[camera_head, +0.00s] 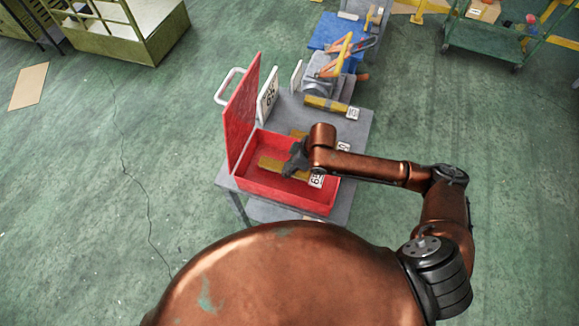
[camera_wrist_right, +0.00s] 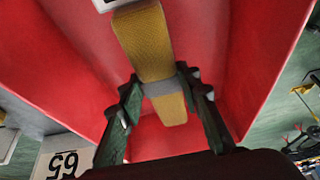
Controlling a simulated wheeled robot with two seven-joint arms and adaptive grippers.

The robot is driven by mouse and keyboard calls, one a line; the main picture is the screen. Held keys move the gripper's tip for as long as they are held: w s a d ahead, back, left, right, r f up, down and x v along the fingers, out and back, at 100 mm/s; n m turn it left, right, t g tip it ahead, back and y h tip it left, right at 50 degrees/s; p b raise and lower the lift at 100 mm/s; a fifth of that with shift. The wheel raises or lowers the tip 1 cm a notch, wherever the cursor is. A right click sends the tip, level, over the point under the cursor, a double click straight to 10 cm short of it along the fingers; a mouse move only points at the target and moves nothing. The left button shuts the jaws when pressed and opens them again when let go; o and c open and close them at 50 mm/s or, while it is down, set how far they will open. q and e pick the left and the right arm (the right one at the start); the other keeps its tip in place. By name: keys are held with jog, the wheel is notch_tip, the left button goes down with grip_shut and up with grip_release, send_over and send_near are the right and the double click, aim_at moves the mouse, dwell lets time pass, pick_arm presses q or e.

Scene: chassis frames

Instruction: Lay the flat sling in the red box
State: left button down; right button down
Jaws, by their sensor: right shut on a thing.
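The red box (camera_head: 285,204) stands open on a grey table, its lid (camera_head: 240,115) raised on the left. The flat sling (camera_head: 272,163), a yellow-brown strap, is over the box's inside. In the right wrist view the sling (camera_wrist_right: 145,45) has a grey band (camera_wrist_right: 160,88) around its middle, between the fingers. My right gripper (camera_head: 295,160) is shut on the sling at this band, inside the box's outline. I cannot tell whether the sling touches the box floor. My left gripper is not in view.
A blue container (camera_head: 325,35) with tools is farther back. A green cart (camera_head: 480,45) stands at the back right. The left floor is mostly clear.

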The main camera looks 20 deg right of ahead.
jog(key=shift+r, duration=0.1)
jog(key=c, duration=1.7)
grip_release()
jog(key=o, duration=0.4)
jog(key=v, duration=1.2)
